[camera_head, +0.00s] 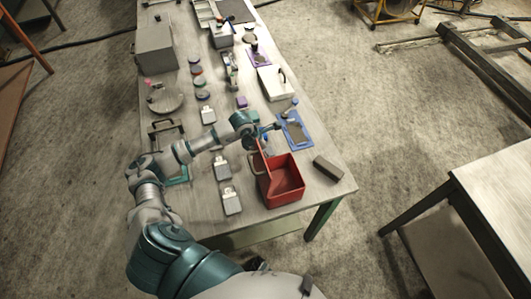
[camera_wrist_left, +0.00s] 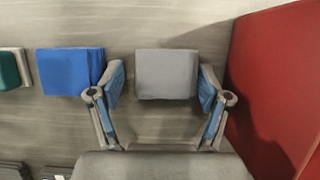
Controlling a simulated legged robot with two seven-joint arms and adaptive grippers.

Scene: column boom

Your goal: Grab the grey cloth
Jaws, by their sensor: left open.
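The grey cloth (camera_wrist_left: 167,70) is a small folded square lying on the table in the left wrist view. My left gripper (camera_wrist_left: 162,84) is open, with one fingertip at each side of the cloth's near part. A folded blue cloth (camera_wrist_left: 66,71) lies just left of the gripper, and part of a green cloth (camera_wrist_left: 9,69) shows further left. In the head view my left arm reaches over the table and largely hides this spot. My right gripper is not in view.
A red bin (camera_head: 286,184) stands close to the right of the gripper; its wall (camera_wrist_left: 280,70) fills the wrist view's right side. A blue-framed tray (camera_head: 307,141), a dark block (camera_head: 328,168) and a white box (camera_head: 272,84) stand around. The long table (camera_head: 320,203) is crowded.

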